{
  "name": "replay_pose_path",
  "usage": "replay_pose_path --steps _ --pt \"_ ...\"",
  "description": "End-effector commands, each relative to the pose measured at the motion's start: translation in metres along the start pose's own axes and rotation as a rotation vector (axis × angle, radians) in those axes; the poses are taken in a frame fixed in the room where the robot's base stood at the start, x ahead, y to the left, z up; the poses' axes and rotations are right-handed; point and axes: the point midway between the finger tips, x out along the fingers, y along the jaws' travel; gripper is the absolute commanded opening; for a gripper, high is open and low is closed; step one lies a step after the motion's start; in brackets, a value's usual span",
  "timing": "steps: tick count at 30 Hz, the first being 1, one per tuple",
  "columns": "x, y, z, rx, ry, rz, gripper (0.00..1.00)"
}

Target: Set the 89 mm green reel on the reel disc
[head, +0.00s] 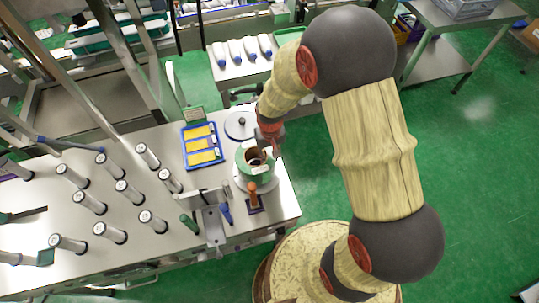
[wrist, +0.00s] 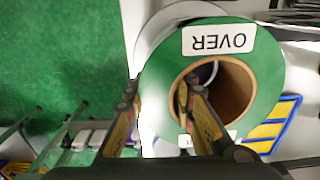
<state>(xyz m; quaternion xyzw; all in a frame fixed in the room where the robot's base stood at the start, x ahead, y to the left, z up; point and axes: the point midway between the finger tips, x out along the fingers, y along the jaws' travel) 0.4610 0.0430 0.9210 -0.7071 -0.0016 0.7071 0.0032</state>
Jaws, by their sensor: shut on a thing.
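The green reel (head: 243,158) has a brown cardboard core and a white label. In the wrist view the green reel (wrist: 265,75) fills the right half, its label reading "OVER" upside down. My gripper (wrist: 157,100) is shut on the reel's wall, with one finger inside the core and the other outside. In the head view my gripper (head: 268,143) reaches the reel from the upper right. A pale round disc (head: 242,185) shows below the reel, its middle hidden. I cannot tell whether the reel touches it.
Another pale disc with a dark knob (head: 240,125) lies just behind the reel. A blue tray with yellow cards (head: 203,146) is to the left. An orange-brown handled tool (head: 253,196) stands in front. Several upright rollers (head: 104,230) fill the table's left side.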

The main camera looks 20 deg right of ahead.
Motion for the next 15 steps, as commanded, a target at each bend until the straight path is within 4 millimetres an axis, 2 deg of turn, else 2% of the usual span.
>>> replay_pose_path --steps 15 --pt "0.009 0.0 -0.002 0.0 0.003 0.0 0.0"
